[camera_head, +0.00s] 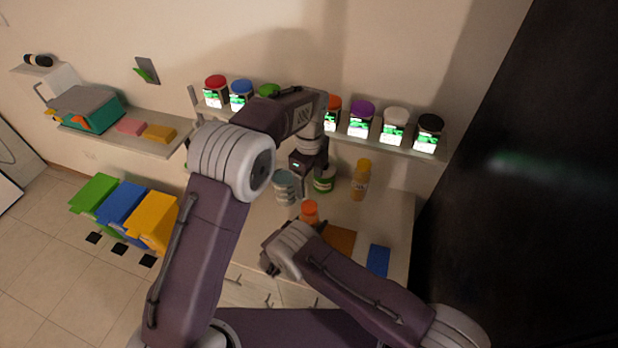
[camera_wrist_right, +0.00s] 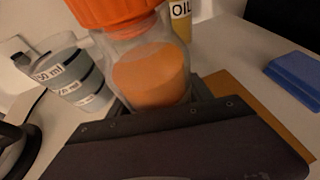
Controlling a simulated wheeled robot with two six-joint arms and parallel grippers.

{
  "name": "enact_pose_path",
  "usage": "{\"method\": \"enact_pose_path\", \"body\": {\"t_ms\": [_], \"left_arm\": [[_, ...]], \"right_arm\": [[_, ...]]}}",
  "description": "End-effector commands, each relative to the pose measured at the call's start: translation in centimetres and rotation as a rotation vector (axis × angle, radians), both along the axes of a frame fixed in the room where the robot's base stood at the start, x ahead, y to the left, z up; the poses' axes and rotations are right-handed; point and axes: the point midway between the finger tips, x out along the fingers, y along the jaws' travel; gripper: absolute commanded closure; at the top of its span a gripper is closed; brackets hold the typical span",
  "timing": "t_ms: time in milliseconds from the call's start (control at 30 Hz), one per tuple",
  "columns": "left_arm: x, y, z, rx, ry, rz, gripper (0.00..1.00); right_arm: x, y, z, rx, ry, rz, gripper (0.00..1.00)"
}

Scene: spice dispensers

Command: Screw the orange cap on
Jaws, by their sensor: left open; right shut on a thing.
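A clear jar of orange powder (camera_wrist_right: 152,72) stands in front of my right wrist camera, and its orange cap (camera_wrist_right: 112,10) sits on top of it. In the head view the orange cap (camera_head: 309,207) shows above the counter; how tightly it sits cannot be told. My right gripper is shut around the lower part of the jar; its fingers are mostly hidden behind its own wrist in the head view. My left gripper (camera_head: 302,181) points down behind the jar, close to a measuring cup (camera_head: 284,188). It is open, with its fingertips partly hidden.
A brown board (camera_head: 339,239) and a blue block (camera_head: 378,260) lie to the right. A wall shelf holds several dispensers, including a purple-lidded one (camera_head: 361,120).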

Motion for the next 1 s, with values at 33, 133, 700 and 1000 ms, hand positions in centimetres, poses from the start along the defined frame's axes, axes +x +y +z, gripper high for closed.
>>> {"method": "enact_pose_path", "body": {"t_ms": [33, 133, 700, 1000], "left_arm": [[-0.1, 0.0, -0.8, 0.001, 0.004, 0.000, 0.29], [-0.1, 0.1, -2.9, 0.002, 0.006, 0.001, 0.29], [-0.1, 0.0, -11.5, 0.000, 0.002, 0.002, 0.29], [-0.1, 0.0, -11.5, 0.000, 0.001, 0.002, 0.54]], "right_arm": [[0.0, 0.0, 0.0, 0.000, 0.000, 0.001, 1.00], [0.0, 0.0, 0.0, 0.000, 0.000, 0.001, 1.00], [0.0, 0.0, 0.0, 0.000, 0.000, 0.001, 1.00], [0.0, 0.0, 0.0, 0.001, 0.001, 0.001, 1.00]]}}
